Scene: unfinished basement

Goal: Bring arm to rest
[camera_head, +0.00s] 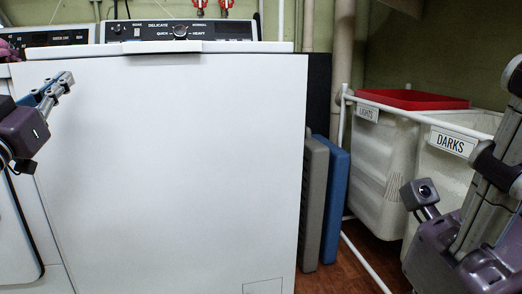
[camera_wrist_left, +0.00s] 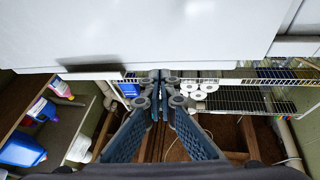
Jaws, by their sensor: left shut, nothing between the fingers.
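My left gripper (camera_head: 64,82) comes in from the left edge of the head view, in front of the white washer (camera_head: 170,160). Its fingers point up and to the right. In the left wrist view the two blue-grey fingers of this gripper (camera_wrist_left: 162,76) meet at their tips, shut with nothing between them. A white surface fills the top of that view beyond the tips; I cannot tell whether they touch it. Part of my right arm shows at the right edge of the head view, but I cannot make out its gripper fingers.
White hampers labelled LIGHTS (camera_head: 367,113) and DARKS (camera_head: 452,143) stand at the right on a white pipe frame, with a red lid (camera_head: 415,99). Grey (camera_head: 314,205) and blue (camera_head: 335,200) panels lean beside the washer. Wire shelves (camera_wrist_left: 250,103) and bottles (camera_wrist_left: 22,149) show in the wrist view.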

